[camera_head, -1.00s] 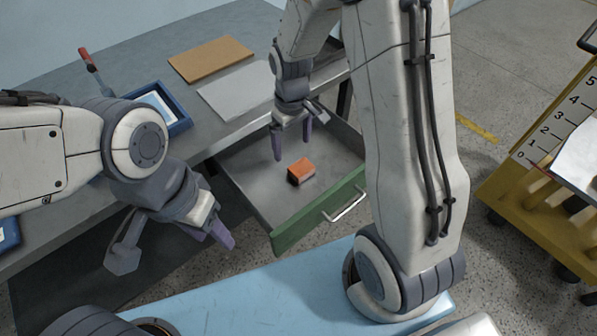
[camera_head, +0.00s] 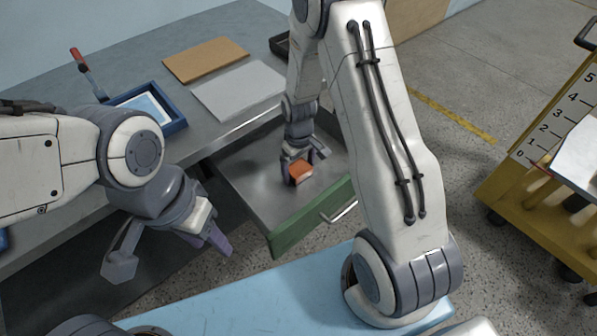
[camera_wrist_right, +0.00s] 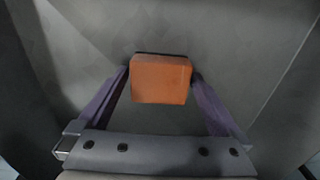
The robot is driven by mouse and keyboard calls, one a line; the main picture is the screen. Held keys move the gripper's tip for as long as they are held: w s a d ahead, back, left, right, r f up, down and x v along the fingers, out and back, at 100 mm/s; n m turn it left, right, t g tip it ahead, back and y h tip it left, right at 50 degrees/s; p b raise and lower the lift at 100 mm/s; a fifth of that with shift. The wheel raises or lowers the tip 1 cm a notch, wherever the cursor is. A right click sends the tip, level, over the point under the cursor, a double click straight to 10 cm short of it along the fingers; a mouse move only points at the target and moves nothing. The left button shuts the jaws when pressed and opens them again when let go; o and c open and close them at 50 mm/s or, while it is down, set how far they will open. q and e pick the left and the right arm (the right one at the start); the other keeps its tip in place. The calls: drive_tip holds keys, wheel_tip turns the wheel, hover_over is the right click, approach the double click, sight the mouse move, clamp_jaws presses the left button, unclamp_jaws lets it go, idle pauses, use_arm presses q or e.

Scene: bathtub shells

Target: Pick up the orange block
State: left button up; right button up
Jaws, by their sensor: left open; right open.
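The orange block (camera_head: 301,170) lies in the open drawer (camera_head: 262,198) with the green front. My right gripper (camera_head: 296,172) is down in the drawer at the block. In the right wrist view the orange block (camera_wrist_right: 161,79) sits between the two open purple fingers of my right gripper (camera_wrist_right: 161,82), near their tips. The right finger looks very close to the block; I cannot tell whether it touches. My left gripper (camera_head: 174,258) is open and empty, left of the drawer and apart from it.
On the grey workbench (camera_head: 215,130) are a brown board (camera_head: 206,59), a grey sheet (camera_head: 238,90), a blue tray (camera_head: 172,122) and a red-handled tool (camera_head: 78,56). A yellow cart (camera_head: 497,185) stands at the right. The drawer floor around the block is clear.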

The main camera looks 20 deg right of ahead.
sight(299, 167)
drive_tip(key=shift+f, duration=0.1)
drive_tip(key=c, duration=1.4)
drive_tip(key=shift+r+p, duration=0.65)
drive_tip(key=shift+r, duration=4.4)
drive_tip(key=shift+c, duration=0.2)
